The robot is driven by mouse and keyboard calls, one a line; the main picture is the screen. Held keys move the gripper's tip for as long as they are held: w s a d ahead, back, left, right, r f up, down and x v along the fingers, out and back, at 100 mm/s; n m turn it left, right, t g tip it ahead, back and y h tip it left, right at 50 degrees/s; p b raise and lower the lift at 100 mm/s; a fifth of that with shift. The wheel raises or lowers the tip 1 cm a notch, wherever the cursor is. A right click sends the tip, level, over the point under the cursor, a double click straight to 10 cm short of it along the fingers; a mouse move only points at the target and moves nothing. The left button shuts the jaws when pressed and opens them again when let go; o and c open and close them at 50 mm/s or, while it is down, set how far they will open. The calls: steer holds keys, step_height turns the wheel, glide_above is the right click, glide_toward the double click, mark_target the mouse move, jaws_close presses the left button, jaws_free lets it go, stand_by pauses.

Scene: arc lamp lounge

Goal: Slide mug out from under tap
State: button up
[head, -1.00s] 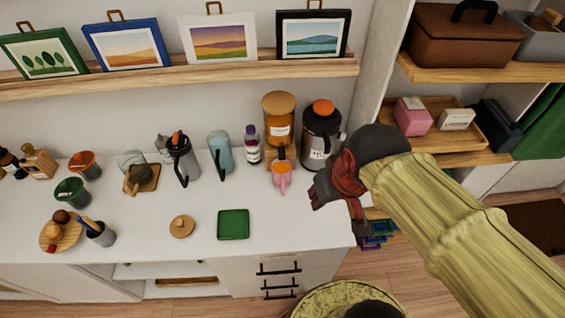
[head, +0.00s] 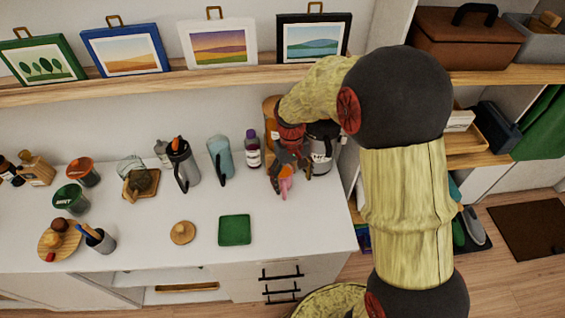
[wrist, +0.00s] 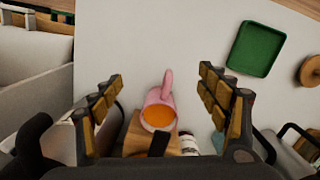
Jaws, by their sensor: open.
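The pink mug (head: 286,187) stands at the front of the drink dispenser, and my gripper (head: 288,164) is just above it, hiding much of it. In the wrist view the mug (wrist: 154,100) holds orange liquid, with its handle pointing up the picture. The dark tap (wrist: 159,144) overlaps the mug's near rim. The mug's base meets or overlaps the wooden stand (wrist: 137,136); I cannot tell which. My gripper (wrist: 161,82) is open, one finger on each side of the mug, apart from it. The amber dispenser jar (head: 269,107) is mostly hidden behind my arm.
A steel-and-black flask (head: 321,150) stands close right of the dispenser, and a purple-capped bottle (head: 253,152) close left. A green square tray (head: 234,229) and a round wooden lid (head: 182,232) lie in front. The white counter (head: 290,235) is clear right of the tray.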

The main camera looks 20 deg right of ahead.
steer(key=w+f+n+t, duration=0.1)
steer(key=w+f, duration=0.1)
steer(key=w, duration=0.7)
steer(key=shift+w+f, duration=0.15)
steer(key=shift+f, duration=0.1)
steer(key=b, duration=0.2)
glide_above(284, 176)
steer(key=s+a, duration=0.1)
steer(key=s, duration=0.3)
steer(key=shift+a+f, duration=0.1)
steer(key=shift+f, duration=3.8)
steer(key=shift+c, duration=0.3)
steer(key=c, duration=1.8)
